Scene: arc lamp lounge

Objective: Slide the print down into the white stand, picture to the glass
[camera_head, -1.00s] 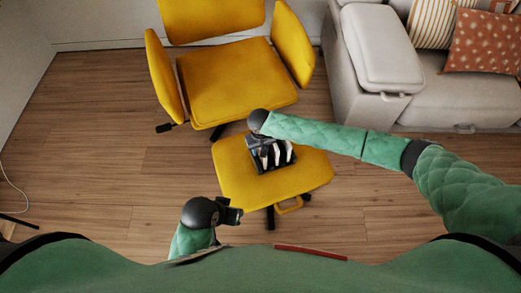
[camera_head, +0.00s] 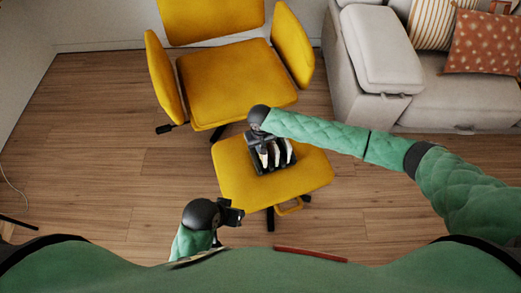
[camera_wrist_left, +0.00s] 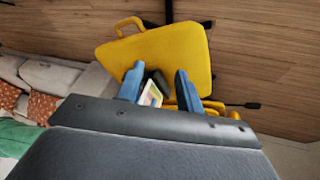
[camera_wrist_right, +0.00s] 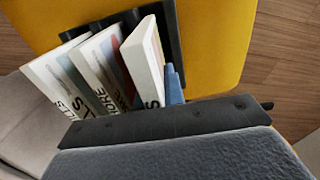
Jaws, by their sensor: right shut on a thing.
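No white stand and no glass can be made out. A black rack (camera_head: 285,166) stands on the yellow footstool and holds several thin white panels or books side by side. In the right wrist view these are a left one with lettering (camera_wrist_right: 62,75), a middle one with lettering (camera_wrist_right: 100,68) and a right one (camera_wrist_right: 146,62). My left gripper (camera_wrist_left: 157,84) is open, apart from the footstool. A small coloured picture surface (camera_wrist_left: 150,95) shows beyond its fingers.
The yellow footstool (camera_head: 235,180) has a handle loop at its front. A yellow armchair (camera_head: 235,80) stands behind it. A light grey sofa (camera_head: 455,95) is at the right. Wooden floor (camera_head: 110,150) is clear at the left.

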